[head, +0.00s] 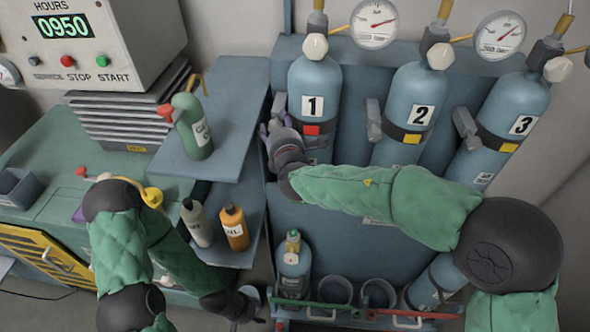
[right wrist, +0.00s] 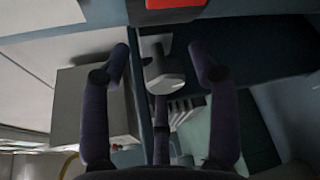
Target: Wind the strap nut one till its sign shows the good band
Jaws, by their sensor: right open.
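Cylinder one (head: 315,82), blue with a "1" label, stands at the left of the rack. Its strap sign (head: 312,130) shows red; a red patch (right wrist: 175,3) also shows at the top of the right wrist view. The grey strap nut one (right wrist: 163,72) sits between the open fingers of my right gripper (right wrist: 160,65), apart from both. In the head view my right gripper (head: 270,132) is at the left side of cylinder one and hides part of the strap and nut. My left gripper (head: 250,308) is low, beside the rack's base; its fingers are unclear.
Cylinders two (head: 408,105) and three (head: 505,115) stand to the right with yellow strap signs. A green bottle (head: 193,130) stands on the shelf left of my right gripper. Grey and orange bottles (head: 234,228) stand on the lower shelf.

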